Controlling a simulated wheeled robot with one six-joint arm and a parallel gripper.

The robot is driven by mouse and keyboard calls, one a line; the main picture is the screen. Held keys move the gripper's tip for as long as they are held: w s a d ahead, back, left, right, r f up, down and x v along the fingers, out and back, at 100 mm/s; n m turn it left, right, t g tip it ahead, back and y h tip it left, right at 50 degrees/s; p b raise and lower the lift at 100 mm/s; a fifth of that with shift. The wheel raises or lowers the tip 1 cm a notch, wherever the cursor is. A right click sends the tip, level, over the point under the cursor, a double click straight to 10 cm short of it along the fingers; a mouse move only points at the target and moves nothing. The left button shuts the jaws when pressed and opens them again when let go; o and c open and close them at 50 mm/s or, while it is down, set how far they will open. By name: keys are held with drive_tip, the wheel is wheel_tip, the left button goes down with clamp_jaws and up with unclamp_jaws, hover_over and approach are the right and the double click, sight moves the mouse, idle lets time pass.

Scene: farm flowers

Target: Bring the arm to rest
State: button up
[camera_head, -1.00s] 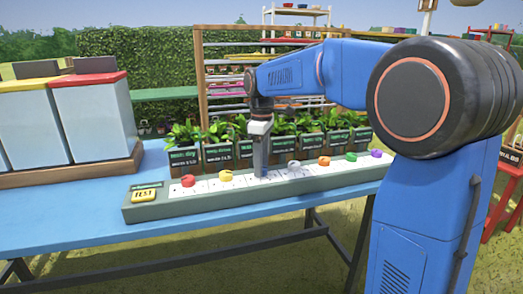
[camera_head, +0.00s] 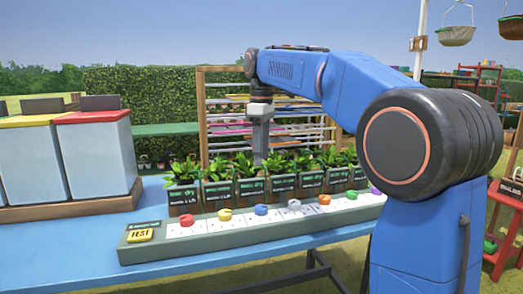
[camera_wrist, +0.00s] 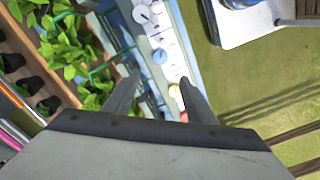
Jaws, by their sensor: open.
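My blue arm (camera_head: 345,88) reaches left across the table from the right. My gripper (camera_head: 259,158) hangs pointing down above the row of potted plants, behind the panel and apart from its knobs. In the wrist view my gripper (camera_wrist: 159,80) has its two fingers spread, with nothing between them but the panel below. The long grey-green panel (camera_head: 160,255) lies on the blue table (camera_head: 60,245). It carries a yellow TEST button (camera_head: 140,236) and a row of coloured knobs, among them a red knob (camera_head: 186,220), a yellow knob (camera_head: 225,215) and a blue knob (camera_head: 261,210).
Several labelled plant pots (camera_head: 251,190) stand close behind the panel, below my gripper. White bins with a red lid (camera_head: 93,117) and a yellow lid (camera_head: 25,121) stand at left. A wooden rack (camera_head: 203,125) stands behind. Hanging baskets (camera_head: 457,35) are at upper right.

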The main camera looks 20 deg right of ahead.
drive_tip(key=shift+r, duration=0.4)
drive_tip(key=shift+s, duration=0.1)
drive_tip(key=s+d+f+m+t, duration=0.1)
drive_tip(key=s+d+f+m, duration=0.15)
drive_tip(key=s, duration=0.35)
drive_tip(key=s+d+f+m+t, duration=0.1)
drive_tip(key=s+f+m, duration=0.1)
drive_tip(key=s+f, duration=0.35)
drive_tip(key=s+d+f+m+t, duration=0.1)
drive_tip(key=s+f+m, duration=0.1)
drive_tip(key=s, duration=0.6)
drive_tip(key=s+d+f+m+t, duration=0.2)
drive_tip(key=s+f+m, duration=0.3)
drive_tip(key=s+f, duration=0.9)
wheel_tip(320, 180, down, 3)
drive_tip(key=shift+s+d+f, duration=0.15)
drive_tip(key=shift+f, duration=0.05)
